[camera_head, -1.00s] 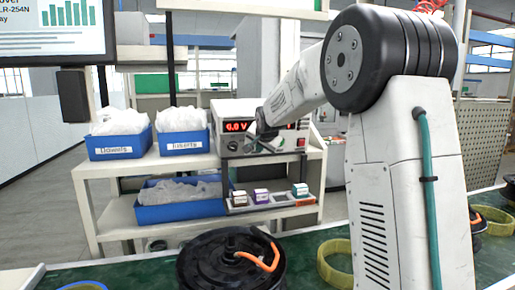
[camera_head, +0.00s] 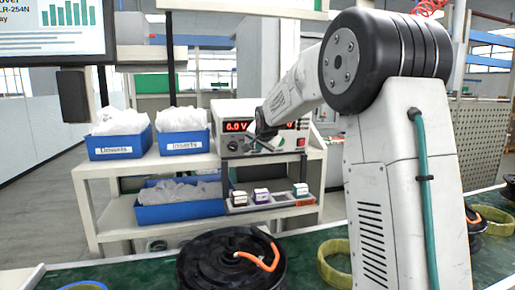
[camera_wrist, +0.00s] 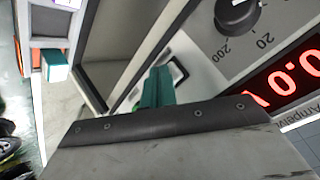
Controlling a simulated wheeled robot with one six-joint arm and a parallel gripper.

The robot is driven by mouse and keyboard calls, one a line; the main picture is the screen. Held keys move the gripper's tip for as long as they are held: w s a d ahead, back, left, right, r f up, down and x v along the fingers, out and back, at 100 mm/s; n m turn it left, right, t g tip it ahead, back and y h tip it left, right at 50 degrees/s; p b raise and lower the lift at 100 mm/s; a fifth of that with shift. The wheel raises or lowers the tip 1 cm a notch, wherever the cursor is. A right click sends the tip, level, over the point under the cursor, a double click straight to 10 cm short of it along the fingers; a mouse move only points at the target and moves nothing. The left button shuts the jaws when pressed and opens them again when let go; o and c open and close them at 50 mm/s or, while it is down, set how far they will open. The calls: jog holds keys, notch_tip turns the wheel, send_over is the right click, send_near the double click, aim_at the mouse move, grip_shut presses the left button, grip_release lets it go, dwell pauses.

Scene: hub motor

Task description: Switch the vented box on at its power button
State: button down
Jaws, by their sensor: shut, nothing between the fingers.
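The vented box (camera_head: 229,112) is a pale instrument with lit red digits reading 6.0 V, standing on the shelf unit. A red button (camera_head: 300,142) shows at its lower right front. The wrist view shows its front panel (camera_wrist: 205,62) close up, with a black dial and part of a second red display. My gripper (camera_head: 256,145) is in front of the box's lower middle, left of the red button. In the wrist view its teal fingers (camera_wrist: 157,88) are together and empty, in front of a small dark-framed pale part. I cannot tell whether they touch it.
Blue bins labelled Dowels (camera_head: 120,146) and Inserts (camera_head: 183,142) stand left of the box. Several small cartons lie on the shelf below it. A black hub motor (camera_head: 205,262) with an orange cable sits on the green bench in front.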

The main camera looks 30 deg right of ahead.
jog(key=shift+s+a+f, duration=0.15)
jog(key=shift+s+a, duration=0.05)
jog(key=shift+s, duration=0.55)
jog(key=shift+s, duration=0.1)
jog(key=shift+s+a+f, duration=0.1)
jog(key=shift+s+a, duration=0.15)
jog(key=shift+s, duration=0.5)
jog(key=shift+s+a+f, duration=0.15)
jog(key=shift+s+a, duration=0.05)
jog(key=shift+s, duration=0.6)
jog(key=shift+s+a+f, duration=0.1)
jog(key=shift+s+a, duration=0.15)
jog(key=shift+s, duration=0.5)
jog(key=s+a+f, duration=0.1)
jog(key=s+a, duration=0.1)
jog(key=s, duration=0.4)
jog(key=shift+s, duration=0.3)
